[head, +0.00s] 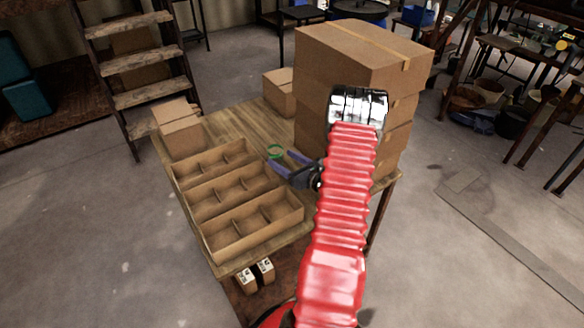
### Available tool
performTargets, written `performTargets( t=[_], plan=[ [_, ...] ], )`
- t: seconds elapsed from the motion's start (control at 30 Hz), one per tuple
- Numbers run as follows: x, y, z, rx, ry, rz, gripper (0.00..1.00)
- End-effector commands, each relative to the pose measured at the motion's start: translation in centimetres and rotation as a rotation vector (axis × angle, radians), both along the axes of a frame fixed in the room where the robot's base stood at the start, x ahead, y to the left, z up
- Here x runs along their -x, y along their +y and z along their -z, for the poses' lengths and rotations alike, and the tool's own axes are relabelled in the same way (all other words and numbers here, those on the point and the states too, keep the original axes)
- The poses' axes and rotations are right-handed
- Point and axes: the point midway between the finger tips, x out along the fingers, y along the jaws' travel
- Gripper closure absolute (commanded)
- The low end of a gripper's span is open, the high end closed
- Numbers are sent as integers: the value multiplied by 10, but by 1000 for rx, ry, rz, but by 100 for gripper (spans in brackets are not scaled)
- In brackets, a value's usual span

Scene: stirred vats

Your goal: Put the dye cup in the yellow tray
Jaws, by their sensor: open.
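I see nothing that I can clearly name as the dye cup, and no yellow tray shows in the head view. My red arm hides part of the table's right side.
Divided cardboard boxes (254,229) fill the table's left front. Tall stacked cartons (350,55) stand at the right, just behind my arm. Smaller cartons (178,130) stand at the left and back. Bare wooden table top (236,120) shows towards the back. A wooden ladder (135,56) is beyond.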

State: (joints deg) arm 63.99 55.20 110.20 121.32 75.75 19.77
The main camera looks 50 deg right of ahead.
Motion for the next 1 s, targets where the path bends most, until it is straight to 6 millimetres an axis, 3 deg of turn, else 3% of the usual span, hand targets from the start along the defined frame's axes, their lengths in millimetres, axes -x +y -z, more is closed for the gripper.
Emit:
performTargets(
  t=[0.27, 0.53, 0.77, 1.0],
  plan=[
    [-38, 67, -50, 121, 29, -222, 36],
    [-65, 174, -111, 327, 70, -544, 36],
    [-62, 264, -151, 528, 100, -810, 36],
    [-38, 345, -182, 762, 122, -1069, 36]
  ],
)
